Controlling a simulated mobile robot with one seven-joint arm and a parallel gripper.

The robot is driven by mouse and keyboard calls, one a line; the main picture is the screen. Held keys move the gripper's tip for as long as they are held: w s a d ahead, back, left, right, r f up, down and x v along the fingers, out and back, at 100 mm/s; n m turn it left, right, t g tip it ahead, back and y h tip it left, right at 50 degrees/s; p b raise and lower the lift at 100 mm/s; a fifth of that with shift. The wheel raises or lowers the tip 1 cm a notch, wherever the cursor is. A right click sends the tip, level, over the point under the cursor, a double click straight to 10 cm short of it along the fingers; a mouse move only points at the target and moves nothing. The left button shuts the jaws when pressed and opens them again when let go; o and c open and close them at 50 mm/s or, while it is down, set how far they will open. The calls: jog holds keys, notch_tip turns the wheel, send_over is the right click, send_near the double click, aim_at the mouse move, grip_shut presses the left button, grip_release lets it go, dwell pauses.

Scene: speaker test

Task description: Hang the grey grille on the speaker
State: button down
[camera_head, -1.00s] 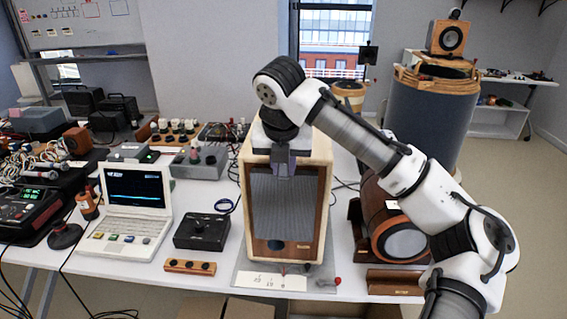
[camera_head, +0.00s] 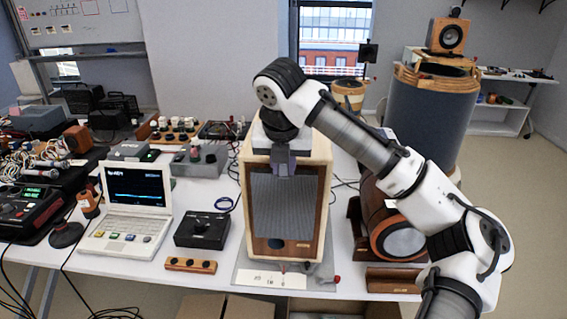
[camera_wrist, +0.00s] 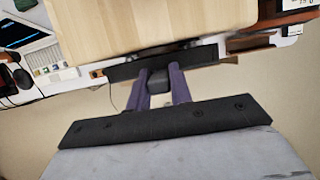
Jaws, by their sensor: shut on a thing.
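The speaker (camera_head: 322,170) is a light wooden box standing upright on the table. Its pale top (camera_wrist: 155,22) fills the upper wrist view. The grey grille (camera_head: 285,210) is an upright mesh panel at the speaker's front, over most of the face. A wooden strip with a dark oval shows below it. In the wrist view the grille's dark top edge (camera_wrist: 203,58) runs along the speaker's front edge. My gripper (camera_head: 283,170) points down, its purple fingers shut on a dark tab at the grille's top middle. I cannot tell whether the grille touches the speaker; its back is hidden.
A laptop (camera_head: 135,186) and a black box (camera_head: 202,230) stand left of the speaker. A wooden block with knobs (camera_head: 190,265) lies at the table's front edge. A wooden cylinder (camera_head: 398,238) lies close on the right. A labelled plate (camera_head: 270,279) lies before the speaker.

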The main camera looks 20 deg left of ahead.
jog(key=shift+w+a+p, duration=0.15)
jog(key=shift+w+p, duration=0.35)
jog(key=shift+w, duration=0.05)
dwell(0.9)
jog(key=shift+p, duration=0.3)
dwell(0.6)
jog(key=shift+s+f, duration=0.1)
jog(key=shift+f, duration=0.55)
dwell(1.1)
jog(key=c, duration=1.2)
grip_release()
